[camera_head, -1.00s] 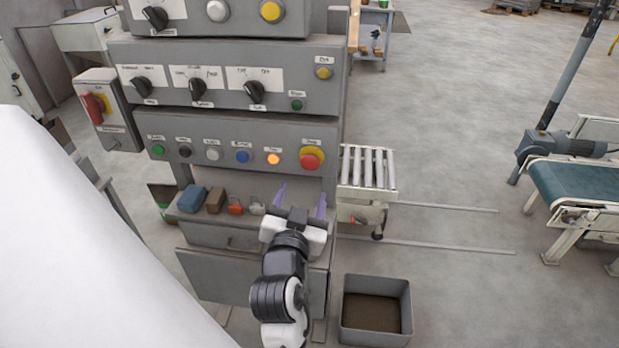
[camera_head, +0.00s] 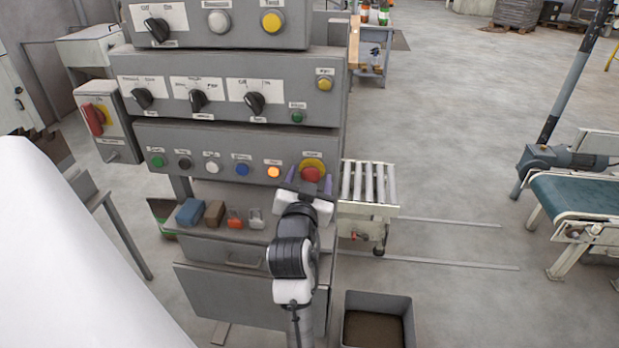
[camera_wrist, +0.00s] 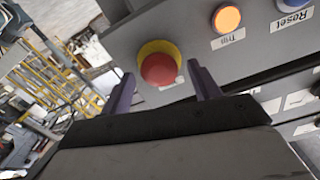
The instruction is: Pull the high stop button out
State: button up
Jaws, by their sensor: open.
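The stop button is a red mushroom head (camera_head: 311,174) on a yellow ring, at the right end of the lower row on the grey control panel. In the wrist view the red button (camera_wrist: 159,69) lies ahead of my gripper, between the lines of the two fingers. My gripper (camera_head: 309,182) is open and empty, and its purple fingers stand on either side of the button in the head view. In the wrist view the fingertips (camera_wrist: 160,80) flank the button's lower part. I cannot tell whether they touch it. The button's label is partly hidden.
A lit orange trip button (camera_head: 273,172) sits just left of the stop button, with blue, white, black and green buttons further left. A shelf below holds padlocks and small boxes (camera_head: 190,212). A roller conveyor (camera_head: 368,183) stands right of the panel.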

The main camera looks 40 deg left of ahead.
jog(key=shift+c, duration=0.2)
grip_shut()
jog(key=shift+s+d+f+b, duration=0.1)
jog(key=shift+s+d+b, duration=0.1)
jog(key=shift+b, duration=0.1)
jog(key=shift+s+d, duration=0.1)
jog(key=shift+s, duration=0.2)
jog(key=shift+o, duration=0.2)
grip_release()
jog(key=p+v, duration=0.8)
jog(key=v, duration=0.6)
